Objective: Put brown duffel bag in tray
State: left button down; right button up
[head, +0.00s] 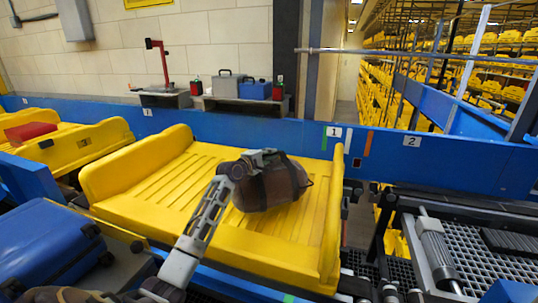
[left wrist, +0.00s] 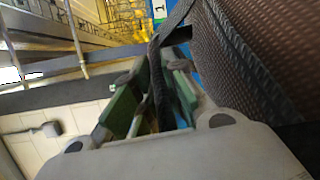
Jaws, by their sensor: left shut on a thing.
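The brown duffel bag (head: 283,186) is over the right half of the big yellow tray (head: 150,225) in the head view. I cannot tell whether its underside touches the tray floor. My left gripper (head: 262,158) reaches in from the lower left and is at the top of the bag. In the left wrist view, the left gripper (left wrist: 153,88) is shut on a dark strap of the bag, between its green-padded fingers. The bag's woven brown side (left wrist: 250,50) fills the right of that view. My right gripper is not in view.
A blue suitcase (head: 50,248) lies at the lower left. Another yellow tray (head: 85,145) with a red item (head: 30,131) stands at the far left. A blue conveyor rail (head: 230,128) runs behind the tray. A roller section (head: 440,255) is at the right.

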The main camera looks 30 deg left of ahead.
aim_at(268, 165)
pick_arm(q)
jog(key=shift+f, duration=1.35)
jog(key=c, duration=1.7)
grip_release()
jog(key=shift+f, duration=0.35)
jog(key=shift+c, duration=0.2)
jog(key=shift+o, duration=1.2)
jog(key=shift+r, duration=0.1)
jog(key=shift+s, duration=0.3)
jog(key=shift+s+a+r, duration=0.1)
jog(key=shift+s+r, duration=0.1)
jog(key=shift+s, duration=1.4)
jog(key=shift+s+r, duration=0.1)
jog(key=shift+s, duration=0.6)
jog(key=shift+s+a, duration=0.1)
jog(key=shift+s, duration=0.65)
jog(key=shift+s+r, duration=0.2)
jog(key=shift+s, duration=1.3)
jog(key=shift+s+a, duration=0.15)
jog(key=shift+s, duration=0.5)
jog(key=shift+s+r, duration=0.1)
jog(key=shift+s, duration=0.4)
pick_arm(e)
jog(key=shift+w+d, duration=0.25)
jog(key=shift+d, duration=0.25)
